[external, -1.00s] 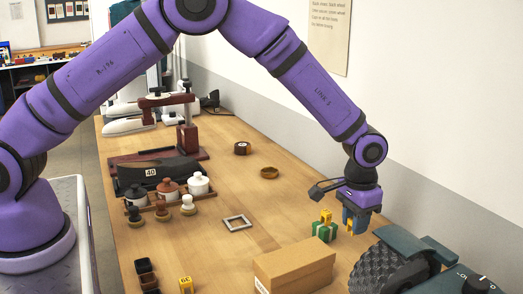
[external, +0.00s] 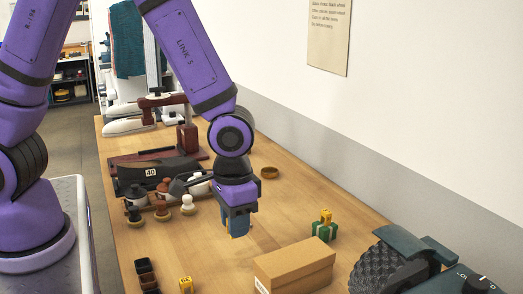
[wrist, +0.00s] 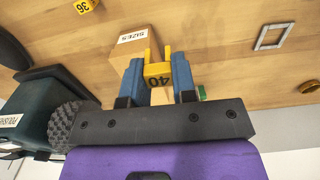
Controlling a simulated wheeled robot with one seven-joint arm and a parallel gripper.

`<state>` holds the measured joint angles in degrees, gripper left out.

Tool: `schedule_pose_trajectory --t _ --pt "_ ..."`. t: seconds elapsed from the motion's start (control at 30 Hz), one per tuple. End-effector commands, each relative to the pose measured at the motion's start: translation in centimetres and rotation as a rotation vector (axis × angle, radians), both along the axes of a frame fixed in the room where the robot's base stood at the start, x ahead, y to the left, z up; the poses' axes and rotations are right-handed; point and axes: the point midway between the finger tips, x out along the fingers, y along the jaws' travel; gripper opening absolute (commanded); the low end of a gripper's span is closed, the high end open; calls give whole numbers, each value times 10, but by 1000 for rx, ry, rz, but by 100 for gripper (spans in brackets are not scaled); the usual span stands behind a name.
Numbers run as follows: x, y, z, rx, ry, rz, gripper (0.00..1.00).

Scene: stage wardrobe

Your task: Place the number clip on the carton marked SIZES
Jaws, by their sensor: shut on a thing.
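In the external view the gripper is above the table, to the left of and behind the carton, and the clip is mostly hidden by the fingers. The tan carton marked SIZES (external: 296,266) stands closed at the table's front, and nothing is seen on its lid. It also shows in the wrist view (wrist: 127,50), partly behind the clip and fingers, with its white label visible.
Another yellow clip (external: 326,216) sits on a green box (external: 324,232) behind the carton. A clip marked 36 (external: 186,284) stands left of the carton, beside dark cups (external: 146,276). A dark machine with a knobbly wheel (external: 380,272) stands right. A square frame (wrist: 274,37) lies on the table.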

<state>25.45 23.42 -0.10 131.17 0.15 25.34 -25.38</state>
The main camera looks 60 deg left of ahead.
Motion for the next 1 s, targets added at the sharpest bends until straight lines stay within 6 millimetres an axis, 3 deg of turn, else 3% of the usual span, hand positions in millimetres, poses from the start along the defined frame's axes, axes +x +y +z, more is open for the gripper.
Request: schedule_pose_trajectory --t 0.1,0.27,0.37,0.8,1.0 --pt "-25 7 2 0 1 3 4" --pt "-34 9 2 -1 -1 5 4" --pt "-20 4 0 0 0 6 4" --pt "72 -35 -10 -1 -1 6 4" --pt "97 -46 -12 0 0 5 4"
